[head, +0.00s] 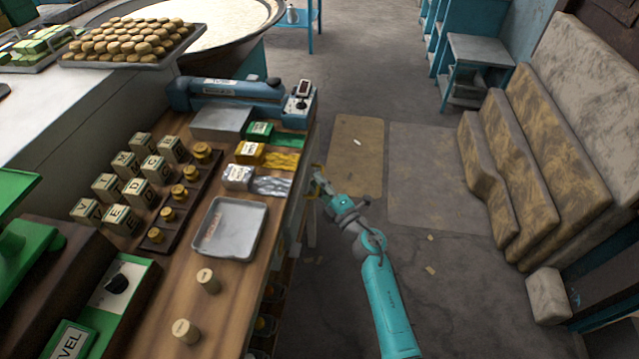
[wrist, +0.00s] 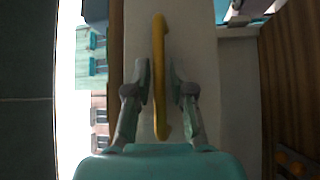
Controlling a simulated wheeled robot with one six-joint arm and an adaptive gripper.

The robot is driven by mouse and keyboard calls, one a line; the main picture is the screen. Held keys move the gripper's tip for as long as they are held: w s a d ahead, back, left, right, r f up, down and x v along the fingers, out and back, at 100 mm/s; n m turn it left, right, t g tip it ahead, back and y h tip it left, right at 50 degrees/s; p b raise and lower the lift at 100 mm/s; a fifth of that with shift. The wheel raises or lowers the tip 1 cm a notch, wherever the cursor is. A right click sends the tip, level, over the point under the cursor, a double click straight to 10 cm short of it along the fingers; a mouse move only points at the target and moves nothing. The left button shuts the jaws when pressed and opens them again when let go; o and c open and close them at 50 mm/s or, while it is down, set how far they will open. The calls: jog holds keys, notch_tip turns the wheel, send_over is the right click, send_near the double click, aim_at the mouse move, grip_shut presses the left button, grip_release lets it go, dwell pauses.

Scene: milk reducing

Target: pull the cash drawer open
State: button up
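The cash drawer's pale front (wrist: 205,45) fills the middle of the wrist view. A yellow bar handle (wrist: 159,50) stands out on it and runs lengthwise up the picture. My gripper (wrist: 160,85) has one finger on each side of the handle, with narrow gaps showing, so it looks open around the handle rather than clamped. In the head view my gripper (head: 319,183) is at the right side of the wooden counter, just below its top edge. The drawer front is mostly hidden there. The drawer looks closed, though its edges are hard to make out.
The wooden counter (head: 240,310) holds a grey metal tray (head: 250,222), lettered blocks, small round weights and a blue device (head: 225,95). Open floor (head: 430,270) lies right of the counter. Worn stepped blocks (head: 520,150) stand farther right.

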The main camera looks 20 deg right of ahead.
grip_shut()
jog(key=s+d, duration=0.5)
jog(key=d, duration=0.4)
jog(key=s+d, duration=0.6)
jog(key=d, duration=0.4)
jog(key=o, duration=0.5)
grip_release()
jog(key=v, duration=1.2)
